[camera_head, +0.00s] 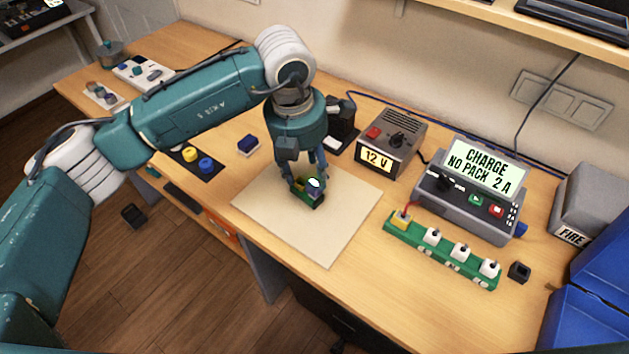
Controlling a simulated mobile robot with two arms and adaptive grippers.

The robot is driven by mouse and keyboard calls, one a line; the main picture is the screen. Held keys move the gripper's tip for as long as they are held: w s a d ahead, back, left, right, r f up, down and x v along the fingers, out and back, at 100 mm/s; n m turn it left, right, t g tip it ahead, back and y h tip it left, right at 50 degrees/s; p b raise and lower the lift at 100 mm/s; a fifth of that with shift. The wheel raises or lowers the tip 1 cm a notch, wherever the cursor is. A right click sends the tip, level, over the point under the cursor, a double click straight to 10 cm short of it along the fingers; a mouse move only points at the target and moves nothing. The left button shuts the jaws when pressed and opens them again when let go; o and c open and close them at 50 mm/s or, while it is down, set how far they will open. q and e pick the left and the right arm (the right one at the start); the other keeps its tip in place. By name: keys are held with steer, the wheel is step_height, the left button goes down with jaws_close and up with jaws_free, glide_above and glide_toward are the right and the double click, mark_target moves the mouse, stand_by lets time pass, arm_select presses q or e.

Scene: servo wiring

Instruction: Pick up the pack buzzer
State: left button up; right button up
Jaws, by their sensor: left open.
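My left gripper (304,181) points down over the beige mat (318,238), with its open fingers at a small dark green device (311,200) that has yellow and dark parts and a bright light spot. The fingers hide part of this device, and I cannot tell whether they touch it. No item is clearly marked as the pack buzzer. A small black cube (519,271) sits at the right end of a green strip (428,251) with white connectors. My right gripper is not in view.
A 12 V supply (391,141) and a grey charger reading "CHARGE NO PACK 2 A" (468,199) stand behind the mat to the right. A small blue block (248,146) and a black pad (177,165) with yellow and blue round pieces lie left. The mat's front is clear.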

mark_target(315, 182)
arm_select(q)
steer(key=shift+w+f, duration=0.1)
steer(key=shift+f, duration=0.4)
steer(key=shift+w+d+f, duration=0.1)
steer(key=shift+w+f, duration=0.1)
steer(key=shift+f, duration=0.1)
steer(key=f+p, duration=0.2)
steer(key=d+f+p, duration=0.1)
steer(key=f, duration=0.1)
steer(key=shift+w+d+f, duration=0.1)
steer(key=shift+w, duration=0.3)
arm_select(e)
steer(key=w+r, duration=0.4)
arm_select(q)
steer(key=shift+f, duration=0.3)
steer(key=shift+w+f, duration=0.1)
steer(key=shift+f, duration=0.05)
steer(key=shift+c, duration=0.2)
steer(key=c, duration=1)
steer(key=shift+r, duration=0.4)
steer(key=shift+r+b, duration=2.85)
steer(key=shift+r, duration=6.8)
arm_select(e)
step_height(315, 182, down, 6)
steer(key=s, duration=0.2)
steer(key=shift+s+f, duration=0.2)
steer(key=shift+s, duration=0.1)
